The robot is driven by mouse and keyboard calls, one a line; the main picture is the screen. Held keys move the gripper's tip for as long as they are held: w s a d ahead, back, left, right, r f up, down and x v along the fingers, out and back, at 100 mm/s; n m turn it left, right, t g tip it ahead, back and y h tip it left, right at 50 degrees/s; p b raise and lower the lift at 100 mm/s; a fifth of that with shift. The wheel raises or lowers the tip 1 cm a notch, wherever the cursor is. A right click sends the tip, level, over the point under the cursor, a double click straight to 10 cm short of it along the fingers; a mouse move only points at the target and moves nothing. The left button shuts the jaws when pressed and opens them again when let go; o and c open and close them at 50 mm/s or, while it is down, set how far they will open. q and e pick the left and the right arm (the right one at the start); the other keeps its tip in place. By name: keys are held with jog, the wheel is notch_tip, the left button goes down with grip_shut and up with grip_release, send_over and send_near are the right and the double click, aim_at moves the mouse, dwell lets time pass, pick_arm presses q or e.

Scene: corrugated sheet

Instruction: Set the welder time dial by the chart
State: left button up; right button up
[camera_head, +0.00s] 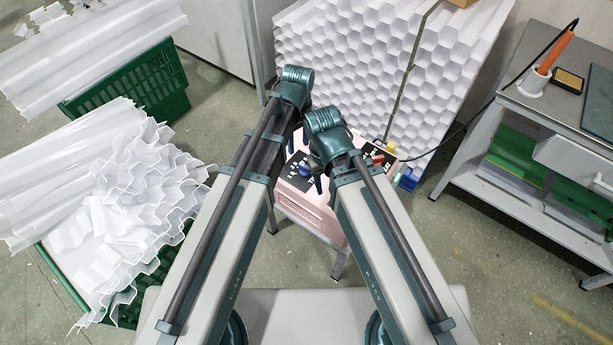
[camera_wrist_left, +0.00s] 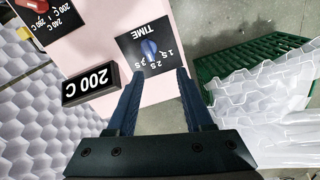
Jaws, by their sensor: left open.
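The pink welder (camera_head: 306,206) stands on a small stand in the middle of the head view, partly covered by my arms. Its black TIME panel carries a blue time dial (camera_head: 304,172), which also shows in the left wrist view (camera_wrist_left: 149,48). The marks 1s, 2s and 3s appear upside down there; I cannot tell where the dial points. My left gripper (camera_wrist_left: 156,75) is open, its fingers apart and their tips just short of the dial in the picture. I see nothing between them. I cannot make out a chart.
A black 200 C block (camera_wrist_left: 90,84) and a red knob (camera_head: 376,160) are on the welder. White corrugated sheets (camera_head: 385,70) stand behind. Green crates (camera_head: 160,82) with sheets are at left. A grey workbench (camera_head: 515,112) with a soldering iron (camera_head: 556,52) is at right.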

aim_at(305, 166)
pick_arm(q)
jog(key=shift+w+d+f+n, duration=0.25)
jog(key=shift+w+d+n, duration=0.2)
jog(key=shift+w+n, duration=0.1)
jog(key=shift+w+d+f+n, duration=0.2)
jog(key=shift+w+d+n, duration=0.2)
jog(key=shift+n, duration=0.15)
pick_arm(e)
jog(key=shift+s+f, duration=0.4)
jog(key=shift+f, duration=0.1)
pick_arm(q)
jog(key=shift+f+b, duration=0.1)
jog(key=shift+b, duration=0.25)
pick_arm(e)
jog(key=shift+f, duration=0.1)
pick_arm(q)
notch_tip(305, 166, down, 14)
jog(key=b, duration=1.3)
jog(key=shift+r+b, duration=0.2)
jog(key=shift+b, duration=0.1)
pick_arm(e)
notch_tip(305, 166, down, 14)
jog(key=shift+r, duration=0.2)
jog(key=shift+r, duration=0.1)
